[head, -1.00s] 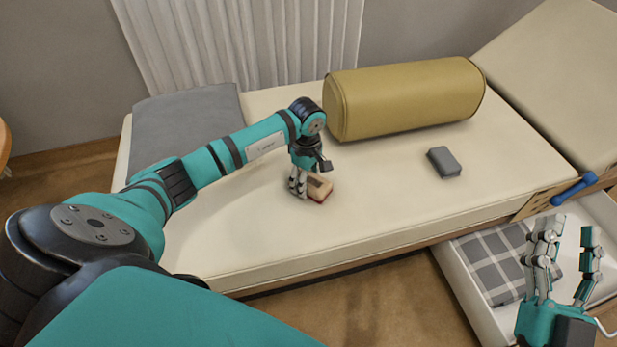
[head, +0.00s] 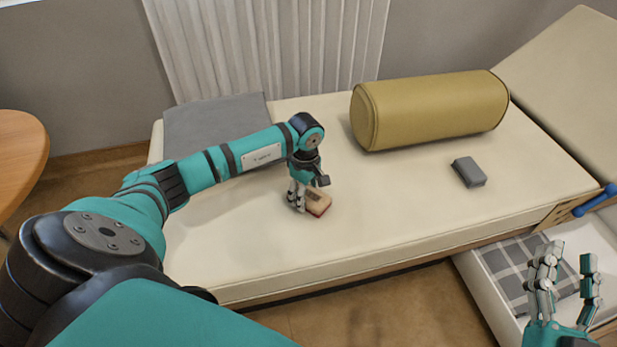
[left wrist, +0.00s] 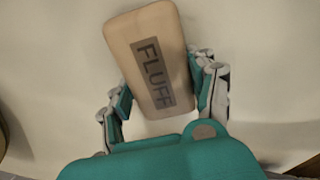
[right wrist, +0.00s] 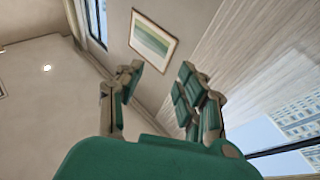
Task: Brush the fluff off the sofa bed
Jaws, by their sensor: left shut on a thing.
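A cream sofa bed (head: 400,215) spans the head view. A tan wooden brush (head: 318,202) with a dark label is low at the mattress, left of the bolster. In the left wrist view the brush (left wrist: 138,35) shows its back, labelled FLUFF. My left gripper (head: 299,203) is shut on the brush, with fingers along both its sides. Whether the bristles touch the mattress is hidden. I cannot make out any fluff on the bed. My right gripper (head: 567,258) is open and empty at lower right; its spread fingers (right wrist: 160,85) also show in the right wrist view.
A mustard bolster (head: 435,110) lies at the back of the bed. A small grey block (head: 469,172) sits to the right, and a grey cloth (head: 205,115) covers the left end. An open drawer (head: 485,290) with a checked cloth juts out below. A blue handle (head: 592,200) is at the right.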

